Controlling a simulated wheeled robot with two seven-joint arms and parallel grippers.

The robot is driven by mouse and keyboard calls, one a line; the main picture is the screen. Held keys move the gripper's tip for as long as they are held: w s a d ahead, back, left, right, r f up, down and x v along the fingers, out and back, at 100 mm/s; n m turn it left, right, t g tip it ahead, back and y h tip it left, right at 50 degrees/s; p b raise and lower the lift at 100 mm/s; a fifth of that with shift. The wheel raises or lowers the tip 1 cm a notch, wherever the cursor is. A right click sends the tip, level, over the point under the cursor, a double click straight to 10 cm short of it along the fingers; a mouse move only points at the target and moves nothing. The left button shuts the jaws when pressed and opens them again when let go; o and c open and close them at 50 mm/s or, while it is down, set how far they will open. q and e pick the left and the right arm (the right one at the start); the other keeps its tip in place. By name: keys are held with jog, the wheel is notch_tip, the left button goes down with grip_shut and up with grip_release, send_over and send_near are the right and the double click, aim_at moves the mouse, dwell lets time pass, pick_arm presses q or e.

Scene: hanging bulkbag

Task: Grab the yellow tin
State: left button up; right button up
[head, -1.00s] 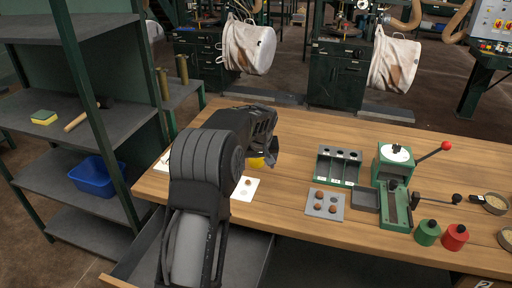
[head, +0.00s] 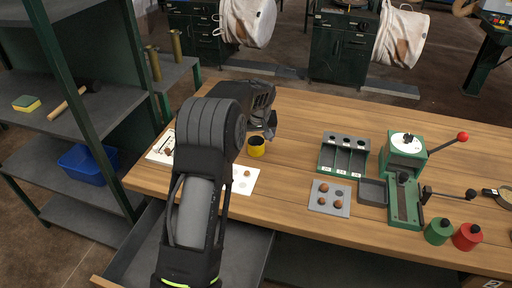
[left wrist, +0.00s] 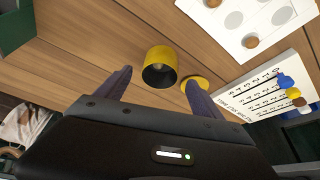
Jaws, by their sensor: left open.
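The yellow tin (head: 256,148) stands on the wooden workbench, its dark open top showing. In the left wrist view the tin (left wrist: 159,56) appears between my two fingers, its dark mouth towards me and something inside it. My left gripper (head: 268,131) is open and just above and behind the tin in the head view. Its fingers stand apart on either side of the tin in the wrist view, and I see no grip on it. A flat yellow disc (left wrist: 194,84) lies beside the tin, partly hidden by a finger. My right gripper is not in view.
A white card with small balls (head: 243,180) lies near the front edge. A green rack (head: 343,153), a grey plate with brown balls (head: 329,198) and a green lever press (head: 405,170) stand to the right. A shelf unit (head: 75,120) rises at the left.

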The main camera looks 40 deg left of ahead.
aim_at(256, 143)
pick_arm(q)
jog(key=shift+f, duration=0.1)
jog(key=p+x, duration=0.1)
jog(key=x, duration=0.3)
jog(key=shift+a+f+p, duration=0.1)
jog(key=shift+p, duration=0.25)
jog(key=shift+w+a+f, duration=0.1)
jog(key=shift+w+f, duration=0.1)
jog(key=shift+f, duration=0.25)
jog(key=shift+c, duration=0.4)
grip_shut()
dwell(0.4)
